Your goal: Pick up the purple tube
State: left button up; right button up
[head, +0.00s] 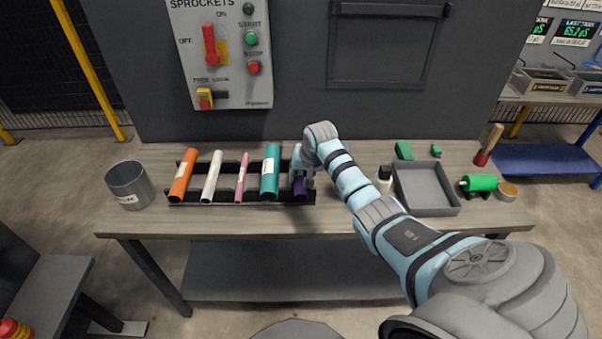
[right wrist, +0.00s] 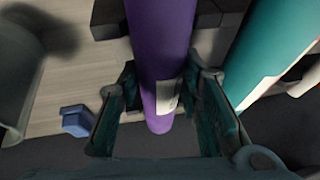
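The purple tube (head: 299,188) lies at the right end of a black rack (head: 210,198) on the table, partly hidden by my right gripper (head: 301,172). In the right wrist view the purple tube (right wrist: 160,60) runs between the two fingers of my right gripper (right wrist: 162,88). The fingers are apart, one on each side of the tube, with only small gaps at the tips. The tube carries a pale label (right wrist: 168,96). My left gripper is not in view.
A teal tube (head: 270,172) lies close left of the purple one, then pink (head: 242,178), white (head: 211,177) and orange (head: 182,175) tubes. A metal cup (head: 129,186) stands at the left. A grey tray (head: 425,187) and a small bottle (head: 385,176) are at the right.

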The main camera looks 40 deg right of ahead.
aim_at(301, 172)
grip_shut()
notch_tip(301, 172, up, 20)
jog(key=p, duration=0.2)
jog(key=shift+p, duration=0.4)
